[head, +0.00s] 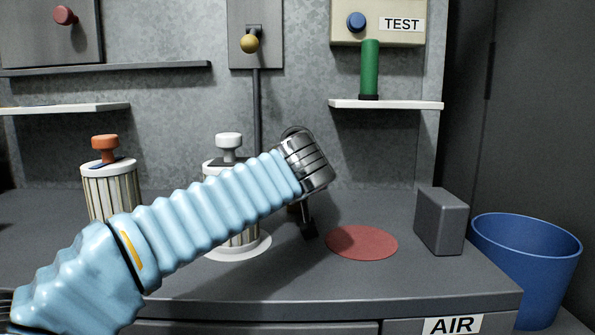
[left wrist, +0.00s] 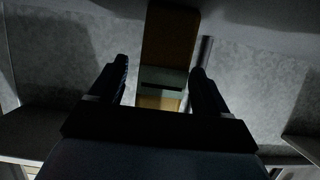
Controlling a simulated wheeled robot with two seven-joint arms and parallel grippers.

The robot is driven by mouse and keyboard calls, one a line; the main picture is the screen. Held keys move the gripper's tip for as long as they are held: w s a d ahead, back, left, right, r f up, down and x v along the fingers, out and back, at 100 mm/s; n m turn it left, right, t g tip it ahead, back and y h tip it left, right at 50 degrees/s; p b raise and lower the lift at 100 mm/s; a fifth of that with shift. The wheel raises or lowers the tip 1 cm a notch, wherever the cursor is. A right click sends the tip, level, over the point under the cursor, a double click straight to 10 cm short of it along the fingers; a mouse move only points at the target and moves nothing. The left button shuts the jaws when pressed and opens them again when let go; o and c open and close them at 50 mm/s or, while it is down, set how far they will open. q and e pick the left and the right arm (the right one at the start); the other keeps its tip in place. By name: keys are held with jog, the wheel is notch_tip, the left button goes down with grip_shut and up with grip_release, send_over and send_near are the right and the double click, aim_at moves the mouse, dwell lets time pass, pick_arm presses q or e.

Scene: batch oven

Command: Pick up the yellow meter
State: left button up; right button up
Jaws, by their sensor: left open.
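The yellow meter (left wrist: 170,45) shows in the left wrist view as an upright orange-yellow body with a grey-green band across it. It lies between the two fingers of my left gripper (left wrist: 160,68), with a gap on each side. The gripper is open and I see no finger touching the meter. In the head view my left gripper (head: 308,228) points down over the grey counter, left of the red disc. The meter is almost wholly hidden there behind the wrist. My right gripper is not in view.
On the counter (head: 420,288), a striped canister with an orange knob (head: 105,145) and one with a white knob (head: 229,142) stand left. A shelf (head: 388,104) holds a green cylinder (head: 370,68).

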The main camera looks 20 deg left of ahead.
pick_arm(q)
jog(key=shift+w+f, duration=0.1)
jog(key=shift+w, duration=0.05)
jog(key=c, duration=1.1)
